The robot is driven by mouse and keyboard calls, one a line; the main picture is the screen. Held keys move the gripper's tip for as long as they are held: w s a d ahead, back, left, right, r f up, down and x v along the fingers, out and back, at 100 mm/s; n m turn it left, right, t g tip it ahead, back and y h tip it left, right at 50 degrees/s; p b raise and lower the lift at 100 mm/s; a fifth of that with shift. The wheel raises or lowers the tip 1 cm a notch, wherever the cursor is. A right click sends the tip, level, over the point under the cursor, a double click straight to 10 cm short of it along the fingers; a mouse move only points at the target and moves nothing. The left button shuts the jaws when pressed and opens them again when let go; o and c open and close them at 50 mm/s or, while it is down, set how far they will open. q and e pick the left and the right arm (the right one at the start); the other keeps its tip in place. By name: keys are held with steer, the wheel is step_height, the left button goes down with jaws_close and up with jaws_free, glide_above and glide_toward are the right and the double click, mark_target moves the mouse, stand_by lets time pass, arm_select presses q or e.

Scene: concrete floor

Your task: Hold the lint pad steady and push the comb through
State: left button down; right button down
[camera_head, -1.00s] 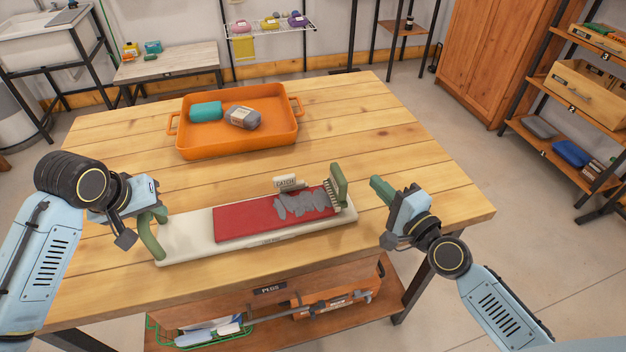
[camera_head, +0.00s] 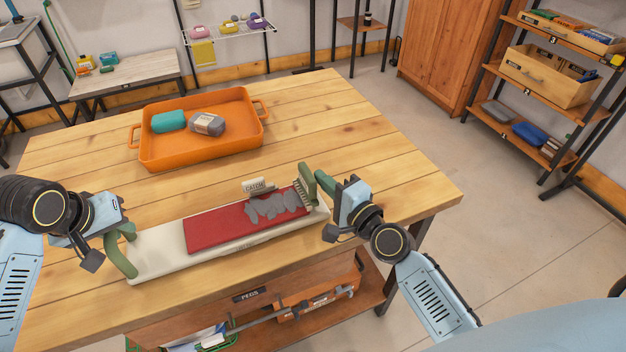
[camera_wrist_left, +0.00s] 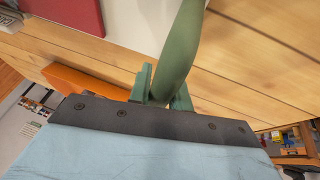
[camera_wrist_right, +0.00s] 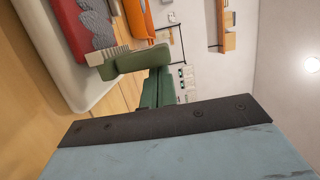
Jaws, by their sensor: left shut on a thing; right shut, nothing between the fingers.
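The lint pad is a red strip (camera_head: 215,232) on a cream board (camera_head: 160,262), with grey lint (camera_head: 275,206) over its right part. A green handle (camera_head: 120,258) stands at the board's left end. My left gripper (camera_head: 118,232) is shut on this handle, which also shows in the left wrist view (camera_wrist_left: 182,50). The green-backed comb (camera_head: 307,184) stands upright across the pad's right end, bristles facing the lint. My right gripper (camera_head: 322,180) is shut and empty, its tips at or very near the comb's right side; I cannot tell whether they touch. The right wrist view shows the comb (camera_wrist_right: 135,61) just beyond the fingers.
A small "CATCH" label (camera_head: 254,186) stands behind the pad. An orange tray (camera_head: 195,152) holds a teal bundle (camera_head: 169,121) and a grey bundle (camera_head: 207,124) farther back. The wooden table (camera_head: 350,130) is clear at the back right. A shelf (camera_head: 355,305) sits below its front edge.

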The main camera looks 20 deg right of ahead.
arm_select(q)
steer(key=shift+s+d+f, duration=0.1)
steer(key=shift+s+f, duration=0.1)
steer(key=shift+f, duration=0.15)
arm_select(e)
steer(key=a, duration=1.4)
arm_select(q)
steer(key=shift+d, duration=0.15)
arm_select(e)
steer(key=shift+a, duration=0.2)
steer(key=shift+d, duration=0.5)
arm_select(q)
steer(key=shift+a, duration=0.2)
arm_select(e)
steer(key=d, duration=0.3)
steer(key=shift+d, duration=0.1)
steer(key=v, duration=1)
steer(key=shift+d, duration=0.35)
arm_select(q)
steer(key=shift+a, duration=0.1)
